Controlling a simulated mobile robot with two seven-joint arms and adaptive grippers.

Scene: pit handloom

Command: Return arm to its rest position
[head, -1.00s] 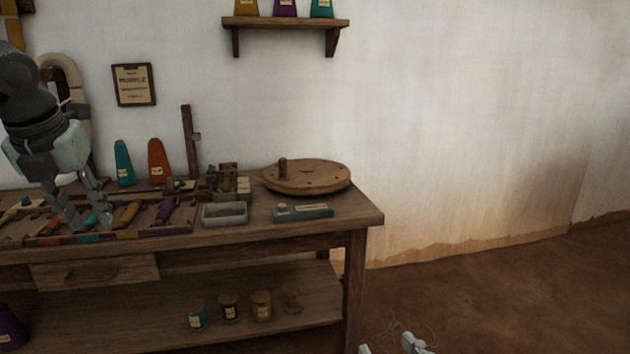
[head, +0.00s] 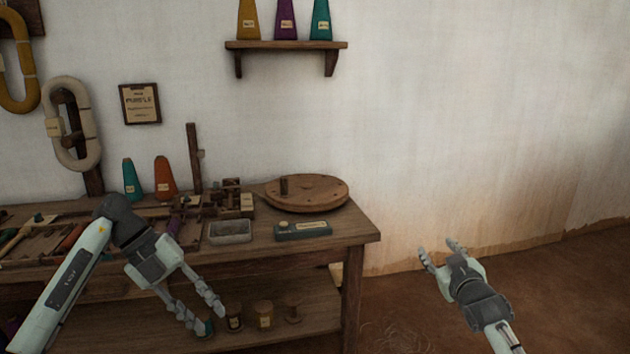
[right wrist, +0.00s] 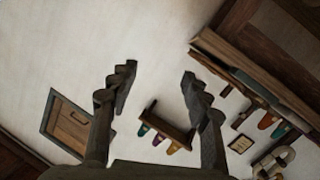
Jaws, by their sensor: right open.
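My left gripper (head: 213,319) hangs in front of the wooden bench (head: 358,238) in the head view, its fingers pointing down and right. The fingers are apart with nothing visible between them. In the picture its tips overlap the jars on the lower shelf; I cannot tell the exact gap in depth. My right gripper (head: 440,250) is to the right of the bench, fingers pointing up toward the wall, open and empty. The right wrist view shows the same right gripper (right wrist: 158,76) with its two fingers well apart and the wall beyond.
On the bench stand a round wooden disc (head: 308,192), a grey tray (head: 229,232), a teal box (head: 303,231) and thread cones (head: 165,178). Small jars (head: 264,314) stand on the lower shelf. The floor right of the bench is clear.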

